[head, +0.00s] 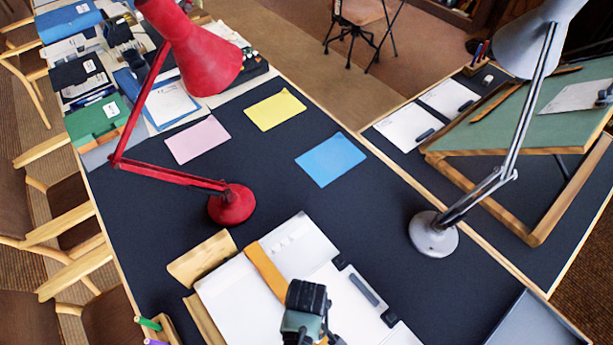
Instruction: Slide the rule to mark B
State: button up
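The orange-yellow rule (265,270) lies slantwise across a white drafting board (225,293) at the bottom middle of the head view. Its lower end runs behind my gripper (303,318). My gripper is over the board at the rule's lower end. Its fingertips are hidden, so I cannot tell whether it is open or shut, or whether it touches the rule. Small faint marks (284,244) show on the white surface right of the rule's upper end. No letter B can be read.
A red lamp (232,204) stands behind the board, and a grey lamp (433,236) stands to its right. A dark bar (364,290) lies on the board's right part. Pink (197,139), yellow (275,110) and blue (330,159) sheets lie farther back. Dark desktop is clear between the lamps.

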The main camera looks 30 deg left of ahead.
grip_shut()
dwell(1.4)
